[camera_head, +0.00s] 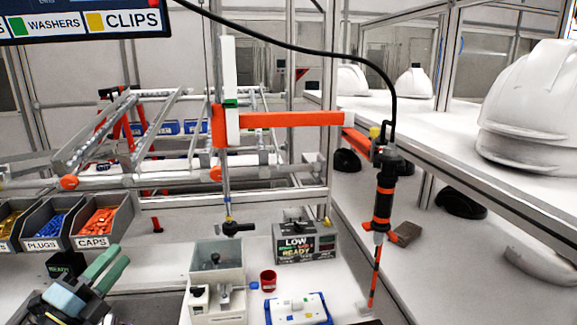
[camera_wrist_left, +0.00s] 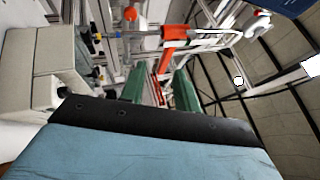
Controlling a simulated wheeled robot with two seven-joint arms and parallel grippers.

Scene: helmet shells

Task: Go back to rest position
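My left gripper (camera_head: 114,256) shows at the lower left in the head view, with two green fingers pointing up and to the right. In the left wrist view the two green fingers (camera_wrist_left: 160,85) stand apart with nothing between them, so the gripper is open and empty. In the head view it is in front of the bins and left of the grey-white box fixture (camera_head: 216,258), apart from it. My right gripper is in neither view.
Bins of plugs (camera_head: 45,224) and caps (camera_head: 100,221) stand at the left. A red cup (camera_head: 268,280), a blue-white tray (camera_head: 298,309) and a READY box (camera_head: 305,243) are on the table. A screwdriver (camera_head: 383,200) hangs at the right. White helmets (camera_head: 535,105) sit on a shelf.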

